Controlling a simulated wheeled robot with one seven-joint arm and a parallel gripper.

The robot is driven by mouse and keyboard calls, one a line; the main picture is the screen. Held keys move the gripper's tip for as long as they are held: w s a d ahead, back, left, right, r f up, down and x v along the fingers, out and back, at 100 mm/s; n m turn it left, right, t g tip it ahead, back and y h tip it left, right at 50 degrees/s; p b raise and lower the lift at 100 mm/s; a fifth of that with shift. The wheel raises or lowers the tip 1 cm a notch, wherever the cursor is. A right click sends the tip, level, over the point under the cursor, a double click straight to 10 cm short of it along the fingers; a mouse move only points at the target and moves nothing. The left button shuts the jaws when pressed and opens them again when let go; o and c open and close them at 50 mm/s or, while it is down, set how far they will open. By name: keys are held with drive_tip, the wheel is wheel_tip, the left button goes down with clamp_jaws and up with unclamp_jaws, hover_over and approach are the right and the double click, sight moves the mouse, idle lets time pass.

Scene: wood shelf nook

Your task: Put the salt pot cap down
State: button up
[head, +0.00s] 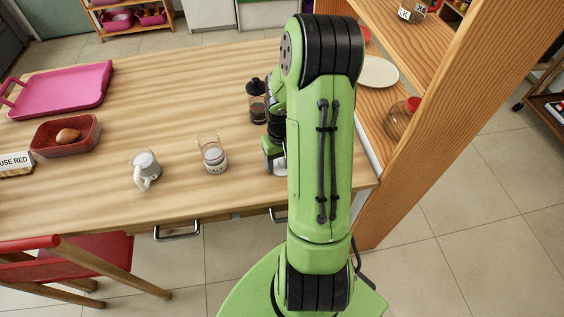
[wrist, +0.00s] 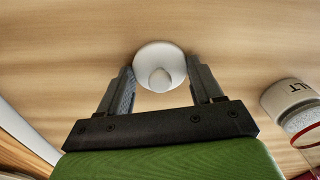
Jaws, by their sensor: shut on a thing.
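The salt pot cap is a round white lid with a knob (wrist: 160,65) in the wrist view, between the two fingertips of my gripper (wrist: 160,88). My gripper is shut on the cap, with the wooden table top behind it. I cannot tell whether the cap touches the table. The salt pot (head: 214,157) stands open on the table, to the left of my gripper in the head view. It also shows at the right edge of the wrist view (wrist: 287,97), with part of its label visible. In the head view my arm mostly hides the gripper and cap.
A white jug (head: 145,168) stands left of the salt pot. A dark-lidded jar (head: 257,105) stands behind, close to my arm. A red basket (head: 66,136) and pink tray (head: 66,90) are at the left. A wooden shelf (head: 440,110) rises on the right.

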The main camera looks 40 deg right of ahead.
sight(282, 161)
drive_tip(key=o, duration=1)
drive_tip(key=a+r+n+t+h+p, duration=0.1)
drive_tip(key=a+r+p, duration=0.15)
drive_tip(key=r, duration=0.65)
drive_tip(key=a+r+p, duration=0.2)
drive_tip(key=a+r, duration=0.1)
drive_tip(key=r, duration=0.7)
drive_tip(key=s+a+r+n+t, duration=0.1)
drive_tip(key=s+a+r, duration=0.1)
drive_tip(key=s+a, duration=0.1)
drive_tip(key=s+a+r+n+t, duration=0.1)
drive_tip(key=s+a+r+t, duration=0.1)
drive_tip(key=a, duration=0.4)
drive_tip(key=s+a+r+n+t+y, duration=0.1)
drive_tip(key=s+a+r, duration=0.3)
drive_tip(key=s+a, duration=0.1)
drive_tip(key=shift+s+a+n+t, duration=0.25)
drive_tip(key=shift+s+n+t, duration=0.05)
drive_tip(key=shift+s, duration=0.3)
